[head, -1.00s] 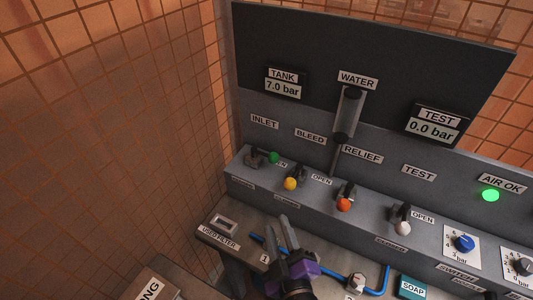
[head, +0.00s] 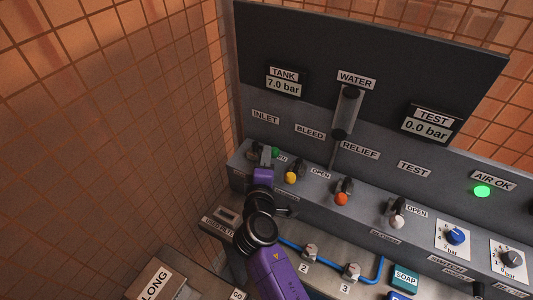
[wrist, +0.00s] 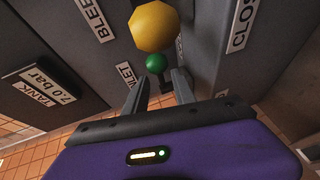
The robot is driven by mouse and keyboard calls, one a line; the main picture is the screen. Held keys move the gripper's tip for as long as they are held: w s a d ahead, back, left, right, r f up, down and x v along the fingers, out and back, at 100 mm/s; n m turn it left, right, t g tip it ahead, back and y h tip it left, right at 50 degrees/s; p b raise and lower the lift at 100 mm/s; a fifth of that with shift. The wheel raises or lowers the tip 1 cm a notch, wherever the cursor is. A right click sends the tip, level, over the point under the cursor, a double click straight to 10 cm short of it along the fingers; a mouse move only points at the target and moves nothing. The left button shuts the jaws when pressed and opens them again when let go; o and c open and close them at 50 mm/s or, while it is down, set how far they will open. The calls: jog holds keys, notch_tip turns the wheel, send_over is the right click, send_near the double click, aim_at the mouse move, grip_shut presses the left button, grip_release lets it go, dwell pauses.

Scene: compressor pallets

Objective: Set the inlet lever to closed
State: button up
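The inlet lever has a green knob (head: 275,152) and sits at the left end of the grey panel, under the INLET label (head: 265,117). Its knob points right, beside a partly hidden OPEN label. My gripper (head: 266,157) is at this lever, its fingers just left of the green knob in the head view. In the wrist view my gripper (wrist: 158,88) has its two fingers apart, with the green knob (wrist: 156,63) showing just beyond and between the tips. I cannot tell whether they touch the lever. The CLOSED label below the lever is mostly hidden in the head view.
The bleed lever's yellow knob (head: 291,177) is close to the right of my gripper and looms large in the wrist view (wrist: 154,27). The relief knob (head: 341,198) and test knob (head: 397,222) are farther right. The TANK display (head: 284,86) reads 7.0 bar. A tiled wall stands left.

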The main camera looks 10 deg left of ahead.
jog(key=shift+w+f, duration=0.2)
jog(key=shift+w, duration=0.85)
grip_shut()
